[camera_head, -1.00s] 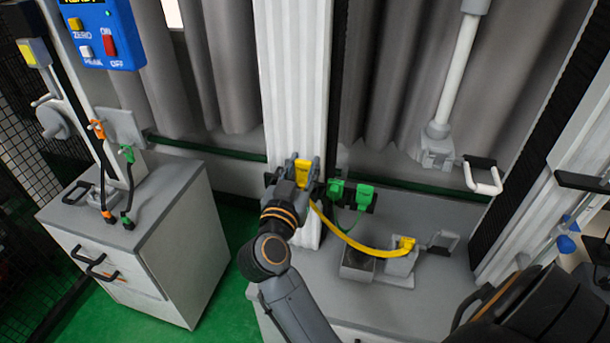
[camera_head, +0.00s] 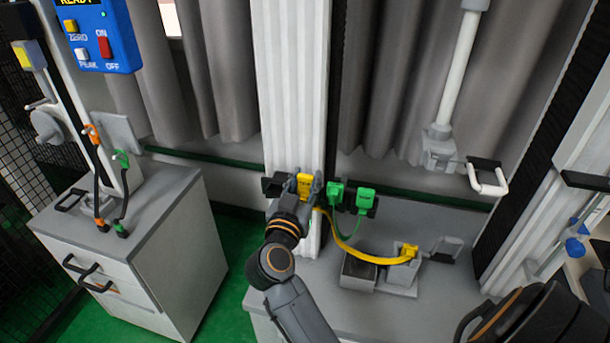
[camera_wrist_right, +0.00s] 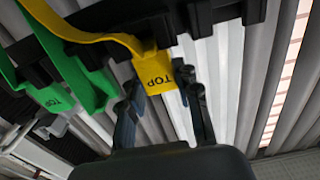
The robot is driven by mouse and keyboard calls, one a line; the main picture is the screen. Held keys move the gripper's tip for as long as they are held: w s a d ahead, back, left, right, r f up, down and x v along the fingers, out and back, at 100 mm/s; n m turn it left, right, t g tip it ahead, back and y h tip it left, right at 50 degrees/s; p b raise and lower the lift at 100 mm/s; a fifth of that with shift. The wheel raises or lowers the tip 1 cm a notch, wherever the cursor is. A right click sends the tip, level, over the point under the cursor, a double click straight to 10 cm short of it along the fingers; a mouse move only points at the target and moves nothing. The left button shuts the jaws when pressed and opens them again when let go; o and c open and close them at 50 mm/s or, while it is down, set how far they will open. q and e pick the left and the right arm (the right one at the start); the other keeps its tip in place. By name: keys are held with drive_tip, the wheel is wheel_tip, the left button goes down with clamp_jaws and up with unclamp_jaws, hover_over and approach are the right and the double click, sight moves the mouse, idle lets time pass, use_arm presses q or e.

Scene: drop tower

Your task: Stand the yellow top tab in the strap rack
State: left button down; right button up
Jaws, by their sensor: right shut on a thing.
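The yellow top tab (camera_head: 304,182), marked TOP, is held between the fingers of my right gripper (camera_head: 305,187) in front of the pale column. It also shows in the right wrist view (camera_wrist_right: 155,75), between the fingertips and against the black strap rack (camera_wrist_right: 190,20). I cannot tell whether it sits in a slot. The rack (camera_head: 272,187) is partly hidden behind my gripper. Its yellow strap (camera_head: 350,245) curves down to a yellow end (camera_head: 409,251) at a grey block. My left gripper is not in view.
Two green tabs (camera_head: 335,195) (camera_head: 365,199) hang in the rack just right of my gripper, joined by a green strap. A dark open box (camera_head: 358,272) and the grey block (camera_head: 403,277) stand on the bench below. A white cabinet (camera_head: 140,270) stands at left.

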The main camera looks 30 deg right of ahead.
drive_tip(key=shift+f, duration=0.35)
drive_tip(key=o, duration=1)
